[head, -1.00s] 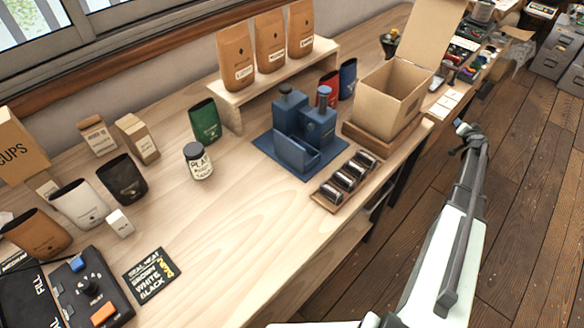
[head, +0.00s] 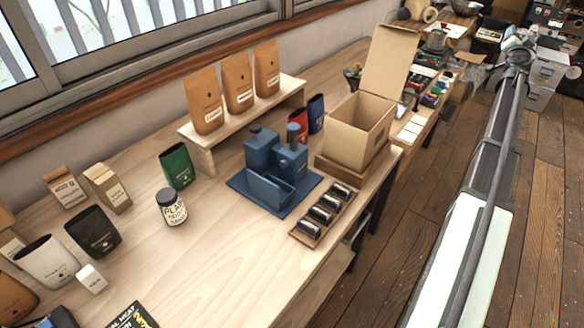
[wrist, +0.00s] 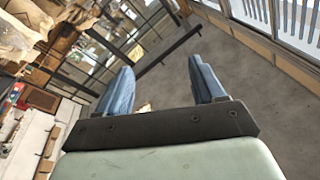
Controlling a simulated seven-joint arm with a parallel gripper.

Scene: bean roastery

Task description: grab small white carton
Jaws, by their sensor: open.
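A small white carton (head: 91,279) stands on the wooden table at the lower left of the head view, in front of the white pouch (head: 47,262) and the black pouch (head: 92,231). My arm stretches up the right side of the head view, over the floor and far from the carton. In the wrist view my gripper (wrist: 162,75) has its two blue fingers wide apart, with nothing between them. The carton does not show in the wrist view, which looks across the room.
A labelled jar (head: 171,208), a green pouch (head: 177,166) and two brown cartons stand near the white carton. A blue device (head: 275,170), a rack of dark rollers (head: 321,210) and an open cardboard box (head: 358,128) stand further right. The table's front middle is bare.

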